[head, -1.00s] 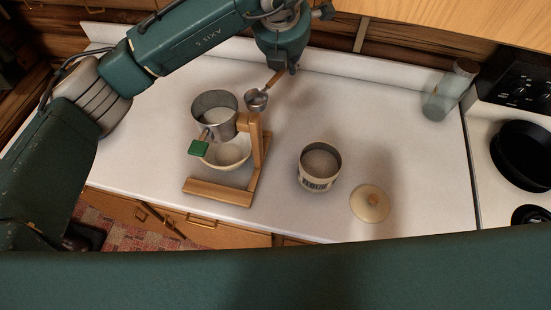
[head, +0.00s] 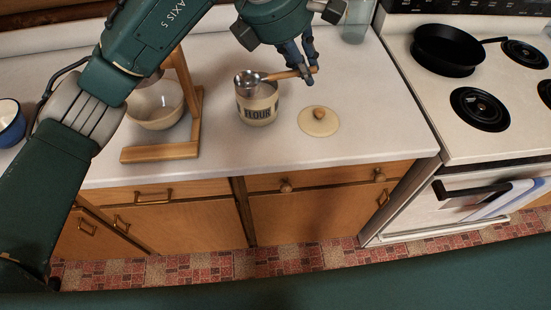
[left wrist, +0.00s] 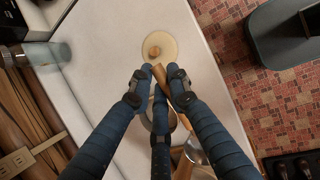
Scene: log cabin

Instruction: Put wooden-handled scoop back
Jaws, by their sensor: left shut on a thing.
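The wooden-handled scoop has a metal cup (head: 247,78) and a wooden handle (head: 284,75). My left gripper (head: 306,72) is shut on the handle near its end. The cup is over the mouth of the flour canister (head: 257,110), at its rim; I cannot tell whether it touches. The canister stands upright on the counter, its opening partly covered by the scoop. Its round lid (head: 318,124) lies to its right. In the left wrist view, the fingers hold the handle (left wrist: 160,75), with the lid (left wrist: 168,45) beyond. My right gripper is not in view.
A wooden stand (head: 160,153) with a pale bowl (head: 157,108) is left of the canister, partly behind my left arm. A blue cup (head: 10,125) is at the far left. A glass jar (head: 355,25) stands behind, and a stove with a pan (head: 446,52) is right.

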